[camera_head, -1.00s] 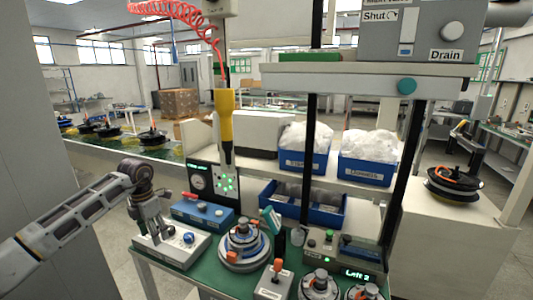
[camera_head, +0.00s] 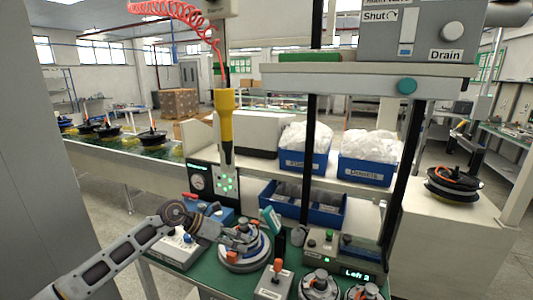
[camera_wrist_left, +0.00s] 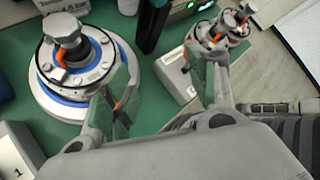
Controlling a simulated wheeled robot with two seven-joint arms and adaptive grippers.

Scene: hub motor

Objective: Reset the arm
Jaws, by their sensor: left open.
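My left arm comes in from the left in the head view, and my left gripper (camera_head: 238,239) is over the green bench top. It is in front of the hub motor (camera_head: 257,250), a round grey and blue unit with a knob on top, and hides part of it. In the left wrist view the gripper's two fingers (camera_wrist_left: 165,95) stand wide apart, with nothing between them. The hub motor (camera_wrist_left: 105,75) shows there left of the fingers; the left finger overlaps its edge, and I cannot tell whether they touch. My right gripper is not in view.
A small box with an orange switch (camera_head: 274,280) and more round motor parts (camera_head: 319,285) stand right of the gripper. A white control box (camera_head: 176,250) is at the left. A yellow tool (camera_head: 226,115) hangs above. Blue bins (camera_head: 303,160) stand behind.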

